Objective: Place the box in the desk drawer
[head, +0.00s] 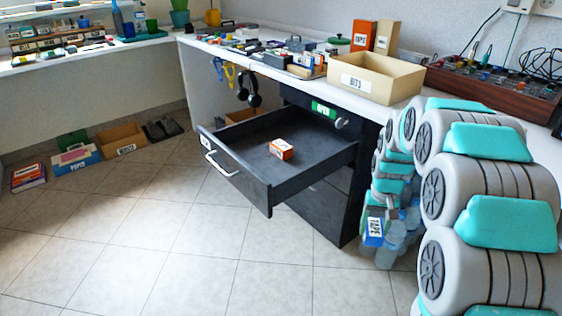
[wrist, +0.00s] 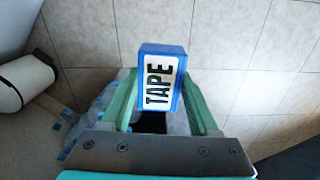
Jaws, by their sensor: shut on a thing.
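My gripper (head: 381,236) is shut on a small blue box (head: 373,231) with a white label reading TAPE. The blue box also shows between the green fingers in the wrist view (wrist: 161,80). It is held low, to the right of the desk's dark drawer cabinet. The desk drawer (head: 232,142) is pulled open, dark grey with a white handle. A small orange and white box (head: 281,149) lies inside on the drawer floor. The rest of the drawer floor is bare.
The white desktop (head: 215,52) above the drawer carries a beige BITS box (head: 368,77), orange boxes, and several small items. Headphones (head: 249,88) hang under the desk edge. Boxes stand on the floor at the back left. The tiled floor before the drawer is clear.

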